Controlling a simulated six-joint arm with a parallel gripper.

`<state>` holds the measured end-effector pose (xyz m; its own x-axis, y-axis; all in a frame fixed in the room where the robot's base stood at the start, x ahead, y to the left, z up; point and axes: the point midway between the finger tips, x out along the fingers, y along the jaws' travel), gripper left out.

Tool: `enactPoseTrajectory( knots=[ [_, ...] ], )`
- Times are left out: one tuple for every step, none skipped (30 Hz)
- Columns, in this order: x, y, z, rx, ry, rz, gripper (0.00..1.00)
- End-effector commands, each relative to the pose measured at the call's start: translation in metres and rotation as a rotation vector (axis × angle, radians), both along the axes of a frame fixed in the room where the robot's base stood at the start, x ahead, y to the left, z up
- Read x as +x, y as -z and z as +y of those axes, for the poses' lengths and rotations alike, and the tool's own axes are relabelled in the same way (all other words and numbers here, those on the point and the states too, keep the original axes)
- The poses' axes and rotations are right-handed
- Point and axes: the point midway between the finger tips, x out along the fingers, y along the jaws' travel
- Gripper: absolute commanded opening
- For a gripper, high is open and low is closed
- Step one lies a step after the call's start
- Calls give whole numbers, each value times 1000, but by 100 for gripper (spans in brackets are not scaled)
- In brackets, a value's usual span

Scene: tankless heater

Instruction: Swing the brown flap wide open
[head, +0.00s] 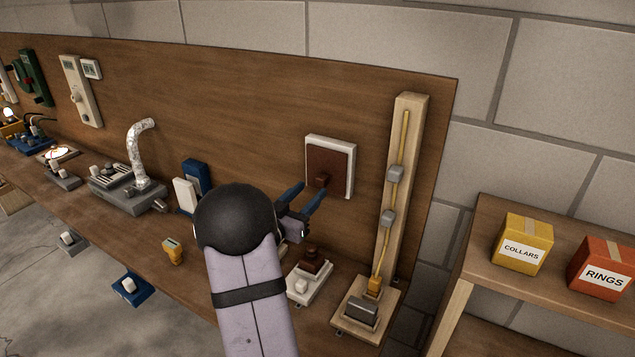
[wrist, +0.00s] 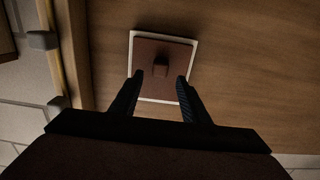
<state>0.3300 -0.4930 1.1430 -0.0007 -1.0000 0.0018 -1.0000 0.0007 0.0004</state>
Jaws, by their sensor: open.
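The brown flap (head: 328,164) is a square panel set in a white frame (head: 343,138) on the upright wooden board. It looks shut, lying flat within the frame. A small dark brown knob (head: 322,180) sticks out from its lower middle. In the wrist view the flap (wrist: 174,52) is ahead of me, with the knob (wrist: 160,68) between and beyond my fingertips. My gripper (head: 305,196) is open, its two dark blue fingers pointing at the flap. In the wrist view the gripper (wrist: 160,82) has a finger on each side of the knob; I cannot tell whether either touches it.
Right of the flap stands a wooden post (head: 411,130) with a yellow cable and grey clips. Below are a white base with a brown block (head: 309,265) and a grey box (head: 362,308). Left are blue and white blocks (head: 190,188). A shelf holds yellow (head: 519,231) and red boxes (head: 603,262).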

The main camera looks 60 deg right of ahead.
Motion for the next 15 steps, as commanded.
enactPoseTrajectory(
  knots=[
    [-1,-2,-7,1,3,1,42],
    [-1,-2,-11,2,3,0,42],
    [-1,-2,-17,2,3,0,42],
    [-1,-2,-21,2,2,0,42],
    [-1,-2,-25,2,2,0,42],
    [-1,-2,-30,2,3,0,42],
    [-1,-2,-33,2,2,0,42],
    [-1,-2,-37,1,1,0,42],
    [0,-1,-40,2,1,0,42],
    [0,-1,-43,2,1,0,42],
    [0,-1,-45,2,1,0,42],
    [-1,-1,-48,2,1,0,42],
    [-1,0,-49,3,1,0,42],
    [0,0,-51,2,0,0,42],
    [0,0,-52,2,0,0,42]
  ],
)
